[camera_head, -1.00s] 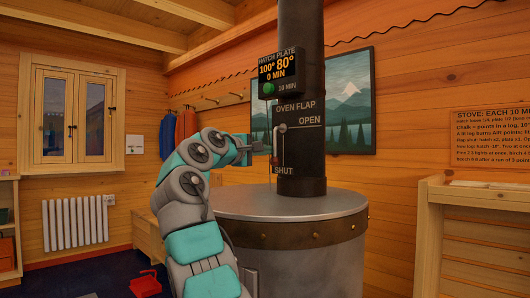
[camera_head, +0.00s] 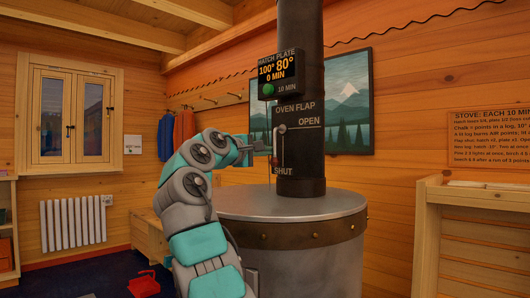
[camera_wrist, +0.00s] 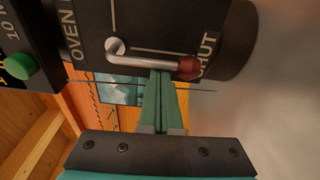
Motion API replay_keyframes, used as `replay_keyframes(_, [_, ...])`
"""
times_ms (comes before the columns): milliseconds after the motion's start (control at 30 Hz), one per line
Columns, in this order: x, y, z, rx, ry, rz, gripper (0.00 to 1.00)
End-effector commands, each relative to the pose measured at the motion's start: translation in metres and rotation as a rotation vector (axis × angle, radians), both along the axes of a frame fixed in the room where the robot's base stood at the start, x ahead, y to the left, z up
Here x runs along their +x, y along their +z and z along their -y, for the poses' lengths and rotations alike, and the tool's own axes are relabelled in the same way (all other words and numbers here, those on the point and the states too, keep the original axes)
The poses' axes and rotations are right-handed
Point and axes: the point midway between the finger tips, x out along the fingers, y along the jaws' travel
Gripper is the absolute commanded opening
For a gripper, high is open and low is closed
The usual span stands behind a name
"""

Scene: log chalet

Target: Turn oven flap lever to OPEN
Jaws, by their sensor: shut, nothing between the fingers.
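The oven flap lever (camera_wrist: 150,60) is a bent metal rod with a dark red knob (camera_wrist: 189,67), on a dark plate on the stove pipe. In the head view, the lever (camera_head: 281,142) hangs down from its pivot, toward the SHUT label (camera_head: 284,171); the OPEN label (camera_head: 309,122) is to the right of the pivot. My gripper (camera_wrist: 161,74) is shut and empty. Its green fingertips are at the rod beside the knob, touching or nearly so. In the head view my gripper (camera_head: 268,147) is just left of the lever.
The stove's round metal top (camera_head: 290,205) lies below the pipe. A display box (camera_head: 279,68) with a green button is above the lever, reading 100°, 80° and 0 MIN. A wooden cabinet (camera_head: 470,185) stands at the right.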

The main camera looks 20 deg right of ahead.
Motion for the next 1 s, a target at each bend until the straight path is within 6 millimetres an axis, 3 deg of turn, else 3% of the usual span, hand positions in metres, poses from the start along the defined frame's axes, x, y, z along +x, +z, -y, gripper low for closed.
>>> replay_keyframes(1000, [-0.0009, -0.0002, 0.0057, -0.012, -0.001, -0.029, 0.00])
